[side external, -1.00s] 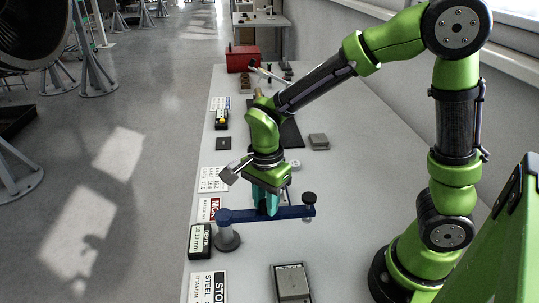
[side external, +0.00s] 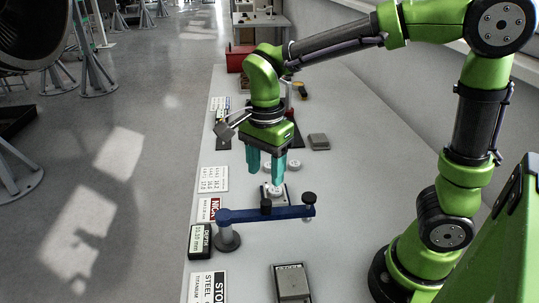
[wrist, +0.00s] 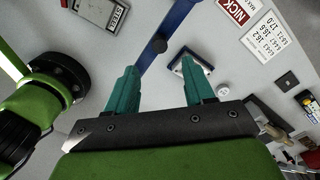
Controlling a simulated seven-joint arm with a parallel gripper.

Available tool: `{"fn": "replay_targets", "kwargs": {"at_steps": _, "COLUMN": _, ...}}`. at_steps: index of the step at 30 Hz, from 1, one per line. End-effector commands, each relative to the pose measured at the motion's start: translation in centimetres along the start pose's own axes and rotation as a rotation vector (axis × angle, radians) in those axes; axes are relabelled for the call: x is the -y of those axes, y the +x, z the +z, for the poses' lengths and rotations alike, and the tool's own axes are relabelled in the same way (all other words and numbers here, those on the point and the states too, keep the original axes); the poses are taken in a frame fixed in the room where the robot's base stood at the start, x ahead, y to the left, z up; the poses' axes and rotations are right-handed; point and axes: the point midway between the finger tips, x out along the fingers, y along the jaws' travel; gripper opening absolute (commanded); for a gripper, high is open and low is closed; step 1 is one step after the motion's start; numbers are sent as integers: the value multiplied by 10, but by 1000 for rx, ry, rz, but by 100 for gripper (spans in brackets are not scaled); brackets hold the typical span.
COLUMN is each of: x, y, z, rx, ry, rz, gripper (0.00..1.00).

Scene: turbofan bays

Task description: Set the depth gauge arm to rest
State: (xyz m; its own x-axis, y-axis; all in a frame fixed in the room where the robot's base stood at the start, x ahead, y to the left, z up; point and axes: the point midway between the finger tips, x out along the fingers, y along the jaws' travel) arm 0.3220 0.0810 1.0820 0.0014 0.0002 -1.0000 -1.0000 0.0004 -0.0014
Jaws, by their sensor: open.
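The depth gauge arm (side external: 288,212) is a blue bar with black knobs, one near its middle and one at its right end. In the wrist view the blue bar (wrist: 172,28) runs diagonally up past a black knob (wrist: 160,46). My gripper (side external: 266,178) is open, fingers pointing down, above and a little behind the bar's middle knob. Its teal fingers (wrist: 158,68) are apart with nothing between them.
A plate with a white disc (side external: 275,190) lies just behind the bar. A grey block on a dark plate (side external: 292,283) is in front. Label cards (side external: 213,179) and a display box (side external: 200,241) line the left edge. The bench's right side is mostly clear.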

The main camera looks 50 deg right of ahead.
Motion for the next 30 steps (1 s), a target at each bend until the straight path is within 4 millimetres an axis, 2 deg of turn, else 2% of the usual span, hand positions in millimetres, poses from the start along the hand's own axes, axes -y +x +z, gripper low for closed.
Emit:
{"fn": "replay_targets", "kwargs": {"at_steps": 1, "x": 2, "y": -14, "z": 0, "rx": 2, "ry": 1, "rz": -7, "gripper": 53}}
{"fn": "replay_targets", "kwargs": {"at_steps": 6, "x": 1, "y": -49, "z": 0, "rx": 1, "ry": 0, "rz": -5, "gripper": 53}}
{"fn": "replay_targets", "kwargs": {"at_steps": 12, "x": 0, "y": -73, "z": 0, "rx": 0, "ry": 0, "rz": -1, "gripper": 53}}
{"fn": "replay_targets", "kwargs": {"at_steps": 26, "x": 0, "y": -79, "z": 0, "rx": 0, "ry": -12, "rz": 0, "gripper": 53}}
{"fn": "replay_targets", "kwargs": {"at_steps": 30, "x": 5, "y": -73, "z": 1, "rx": 2, "ry": -175, "rz": -29, "gripper": 53}}
